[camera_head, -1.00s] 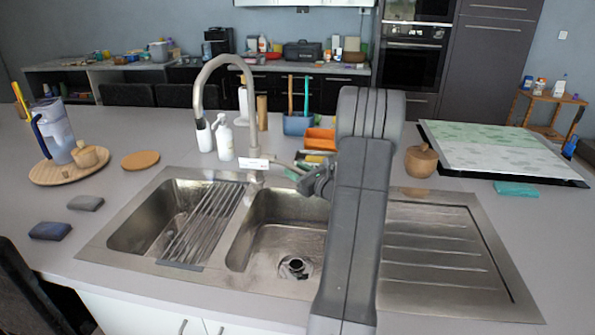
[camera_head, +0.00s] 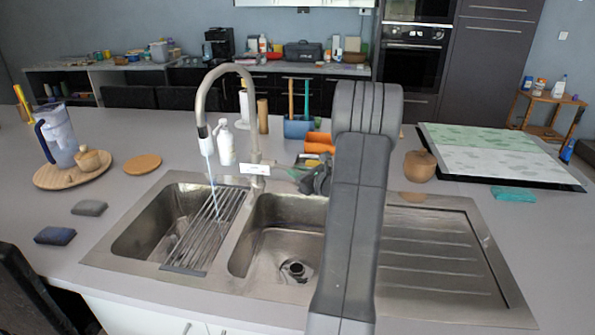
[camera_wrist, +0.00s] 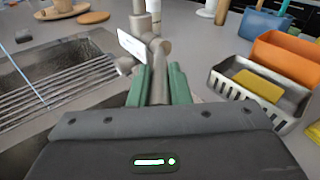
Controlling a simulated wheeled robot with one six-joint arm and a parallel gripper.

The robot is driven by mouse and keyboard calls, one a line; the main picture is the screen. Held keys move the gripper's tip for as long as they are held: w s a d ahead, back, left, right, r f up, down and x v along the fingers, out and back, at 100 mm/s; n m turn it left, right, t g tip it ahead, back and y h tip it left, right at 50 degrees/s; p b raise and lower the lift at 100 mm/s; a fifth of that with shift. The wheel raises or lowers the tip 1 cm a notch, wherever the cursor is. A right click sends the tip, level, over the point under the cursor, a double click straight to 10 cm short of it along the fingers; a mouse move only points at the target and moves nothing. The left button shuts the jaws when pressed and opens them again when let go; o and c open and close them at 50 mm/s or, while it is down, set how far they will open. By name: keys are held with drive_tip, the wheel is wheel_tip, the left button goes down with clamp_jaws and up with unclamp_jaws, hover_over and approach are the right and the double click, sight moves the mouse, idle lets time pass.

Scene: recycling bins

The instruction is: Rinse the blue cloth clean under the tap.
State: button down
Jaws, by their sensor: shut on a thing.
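A folded dark blue pad (camera_head: 55,235), which looks like the blue cloth, lies on the counter left of the sink. The tap (camera_head: 254,125) arches over the sink, and a thin stream of water (camera_head: 212,180) falls from its spout onto the rack over the left basin. My gripper (camera_head: 316,180) is near the tap's base, partly hidden by my arm in the head view. In the wrist view, the green fingers of my gripper (camera_wrist: 160,82) are shut on the tap's lever (camera_wrist: 158,68).
A slatted rack (camera_head: 205,228) spans part of the left basin; the right basin (camera_head: 290,245) is empty. A grey pad (camera_head: 89,208) lies beside the blue one. A metal caddy with a yellow sponge (camera_wrist: 258,85) and an orange box (camera_wrist: 288,58) stand right of the tap.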

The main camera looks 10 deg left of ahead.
drive_tip(key=c, duration=1.4)
unclamp_jaws()
drive_tip(key=shift+o, duration=0.2)
drive_tip(key=shift+d, duration=0.1)
drive_tip(key=b+v, duration=0.2)
drive_tip(key=v, duration=1.1)
drive_tip(key=shift+s+d+b, duration=0.25)
drive_tip(key=shift+b, duration=0.1)
drive_tip(key=p+x, duration=0.2)
drive_tip(key=x, duration=1.2)
drive_tip(key=shift+r+p, duration=0.1)
drive_tip(key=shift+p, duration=0.3)
drive_tip(key=shift+f+b, duration=0.35)
drive_tip(key=shift+b, duration=0.05)
drive_tip(key=shift+s+d, duration=0.1)
drive_tip(key=shift+r, duration=0.2)
